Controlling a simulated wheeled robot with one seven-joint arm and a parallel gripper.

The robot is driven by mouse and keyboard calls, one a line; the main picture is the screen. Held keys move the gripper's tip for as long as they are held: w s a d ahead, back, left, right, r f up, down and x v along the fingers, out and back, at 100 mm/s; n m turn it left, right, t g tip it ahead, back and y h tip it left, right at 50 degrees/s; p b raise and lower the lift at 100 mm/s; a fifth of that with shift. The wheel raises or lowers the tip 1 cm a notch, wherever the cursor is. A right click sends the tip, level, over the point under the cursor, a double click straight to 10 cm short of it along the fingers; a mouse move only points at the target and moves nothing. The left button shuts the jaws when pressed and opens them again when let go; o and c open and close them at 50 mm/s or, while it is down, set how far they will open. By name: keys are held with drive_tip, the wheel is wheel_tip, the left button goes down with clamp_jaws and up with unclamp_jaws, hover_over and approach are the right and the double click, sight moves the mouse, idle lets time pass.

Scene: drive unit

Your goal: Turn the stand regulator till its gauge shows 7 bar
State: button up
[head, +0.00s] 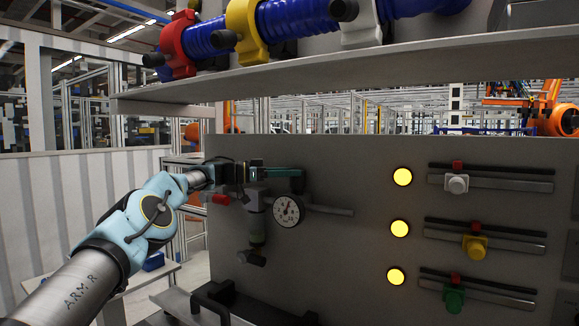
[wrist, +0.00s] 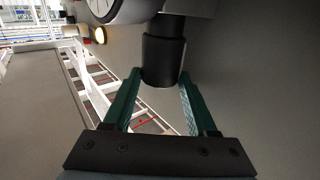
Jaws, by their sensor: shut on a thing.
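The stand regulator (head: 257,222) is a grey upright body on the grey panel. Its round white gauge (head: 288,211) sits to its right; the dial is too small to read the needle's value. The gauge's edge also shows at the top of the wrist view (wrist: 102,8). My gripper (head: 282,173) is at the top of the regulator. In the wrist view its green fingers (wrist: 160,80) stand on either side of the black cylindrical knob (wrist: 163,58), shut on its end. The knob is mostly hidden by my gripper in the head view.
Three lit yellow lamps (head: 400,228) and several slider rails with coloured knobs (head: 474,247) are on the panel to the right. A shelf (head: 350,75) with blue hose overhangs above. A black handle (head: 212,300) is below.

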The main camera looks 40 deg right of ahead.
drive_tip(key=shift+r, duration=0.15)
drive_tip(key=o, duration=1.4)
drive_tip(key=shift+c, duration=0.2)
drive_tip(key=shift+f+b, duration=0.3)
drive_tip(key=shift+b, duration=0.55)
drive_tip(key=shift+f+n+t+b, duration=0.15)
drive_tip(key=shift+n+t+b, duration=0.2)
drive_tip(key=shift+b, duration=0.9)
drive_tip(key=shift+s+t+h+b, duration=0.1)
drive_tip(key=shift+t+h+b, duration=0.2)
drive_tip(key=shift+b, duration=0.3)
drive_tip(key=n+t+h+b, duration=0.1)
drive_tip(key=b, duration=0.5)
drive_tip(key=shift+s+a+t, duration=0.1)
drive_tip(key=shift+t, duration=0.25)
drive_tip(key=shift+s+n+t+b, duration=0.1)
drive_tip(key=shift+n+t+b, duration=0.4)
drive_tip(key=shift+b, duration=0.65)
